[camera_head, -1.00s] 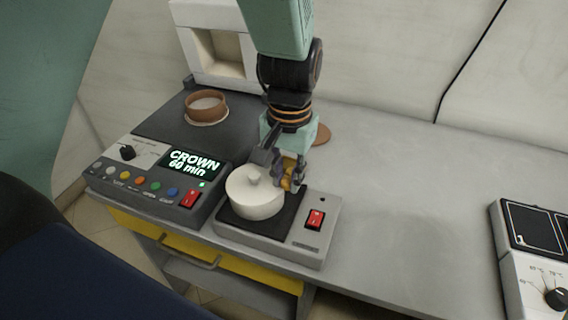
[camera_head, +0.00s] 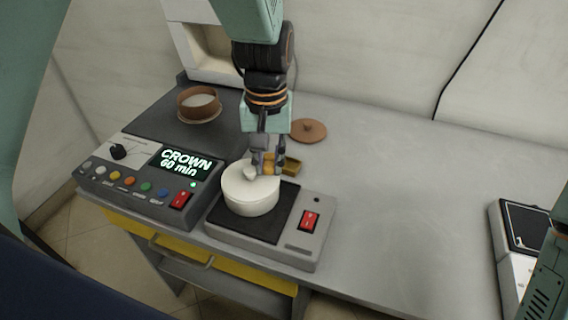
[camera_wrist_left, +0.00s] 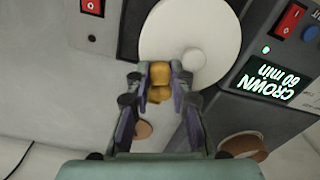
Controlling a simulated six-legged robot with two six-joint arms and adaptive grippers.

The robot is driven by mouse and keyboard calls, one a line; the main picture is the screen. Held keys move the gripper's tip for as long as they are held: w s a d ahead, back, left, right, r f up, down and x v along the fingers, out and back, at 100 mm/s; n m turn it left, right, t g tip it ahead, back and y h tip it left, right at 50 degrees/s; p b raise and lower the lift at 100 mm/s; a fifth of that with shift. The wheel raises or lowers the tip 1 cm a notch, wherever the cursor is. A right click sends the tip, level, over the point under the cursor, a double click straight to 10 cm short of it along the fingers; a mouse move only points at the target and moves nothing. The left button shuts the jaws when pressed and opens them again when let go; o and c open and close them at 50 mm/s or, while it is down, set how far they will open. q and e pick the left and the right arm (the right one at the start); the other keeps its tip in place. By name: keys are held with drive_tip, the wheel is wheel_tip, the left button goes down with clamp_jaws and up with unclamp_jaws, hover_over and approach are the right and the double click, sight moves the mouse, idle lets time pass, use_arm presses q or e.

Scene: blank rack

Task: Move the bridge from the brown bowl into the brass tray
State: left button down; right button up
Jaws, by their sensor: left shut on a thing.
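My left gripper (camera_head: 263,170) is shut on a small golden-orange piece, the bridge (camera_head: 269,169), beside the far rim of a white lidded pot. The bridge also shows between the fingertips in the left wrist view (camera_wrist_left: 160,73). The brass tray (camera_head: 289,165) is small and rectangular and sits just right of the gripper, partly hidden by it. I cannot tell whether the bridge is over the tray's edge or just left of it. The brown bowl (camera_head: 199,103) stands at the back left with pale contents; it also shows in the left wrist view (camera_wrist_left: 243,146). My right gripper is not in view.
The white pot (camera_head: 250,194) stands on a hotplate (camera_head: 291,237) with a red switch. A control box (camera_head: 153,177) reading "CROWN 60 min" is to its left. A brown round lid (camera_head: 308,130) lies behind the tray. The counter to the right is clear up to another device (camera_head: 513,235).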

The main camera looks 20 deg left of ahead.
use_arm(q)
drive_tip(key=w+d+n, duration=0.1)
drive_tip(key=w+n, duration=0.6)
drive_tip(key=n, duration=0.7)
approach(290, 167)
wheel_tip(290, 167, down, 6)
drive_tip(key=shift+w+a+f+b, duration=0.15)
drive_tip(key=shift+f+b, duration=0.05)
drive_tip(key=shift+b, duration=0.9)
drive_tip(key=shift+f, duration=0.1)
drive_tip(key=shift+f, duration=0.15)
